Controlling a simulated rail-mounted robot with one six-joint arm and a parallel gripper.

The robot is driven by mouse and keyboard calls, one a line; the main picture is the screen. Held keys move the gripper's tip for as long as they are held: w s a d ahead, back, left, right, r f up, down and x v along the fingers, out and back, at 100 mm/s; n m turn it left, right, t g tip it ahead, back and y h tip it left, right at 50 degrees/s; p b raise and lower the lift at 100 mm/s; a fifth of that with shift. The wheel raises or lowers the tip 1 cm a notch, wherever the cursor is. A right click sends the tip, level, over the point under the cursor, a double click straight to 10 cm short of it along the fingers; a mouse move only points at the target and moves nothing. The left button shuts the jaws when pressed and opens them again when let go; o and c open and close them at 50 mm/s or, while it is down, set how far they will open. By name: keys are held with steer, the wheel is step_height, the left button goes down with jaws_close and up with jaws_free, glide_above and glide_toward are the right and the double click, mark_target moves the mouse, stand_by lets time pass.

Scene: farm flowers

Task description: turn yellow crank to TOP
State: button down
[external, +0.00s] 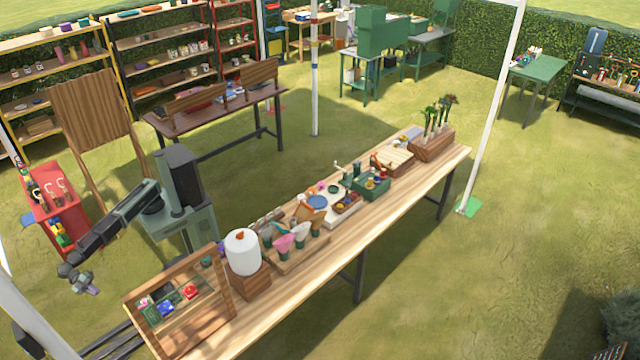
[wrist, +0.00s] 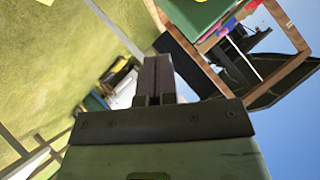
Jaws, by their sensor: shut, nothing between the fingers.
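I cannot pick out a yellow crank with certainty in either view. A green box (external: 367,190) with small red, yellow and blue parts on top stands past the middle of the long wooden table; its details are too small to read, and no TOP mark is legible. My gripper (external: 91,290) hangs over the grass at the left, beyond the near end of the table and well away from the green box. In the wrist view its two dark fingers (wrist: 153,78) are together with nothing between them.
The long wooden table (external: 315,265) carries a glass-topped case (external: 222,306), a white canister (external: 243,252), paper cones (external: 285,243) and a planter (external: 432,148). A wooden easel board (external: 91,110) and red rack (external: 57,205) stand near my arm. White poles rise around.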

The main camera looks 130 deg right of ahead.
steer(key=s+d+f+b+x, duration=0.1)
steer(key=d+b+x, duration=0.1)
steer(key=b+x, duration=0.6)
steer(key=x, duration=0.5)
steer(key=shift+f+b, duration=0.2)
steer(key=shift+b, duration=0.1)
steer(key=shift+s+f, duration=0.15)
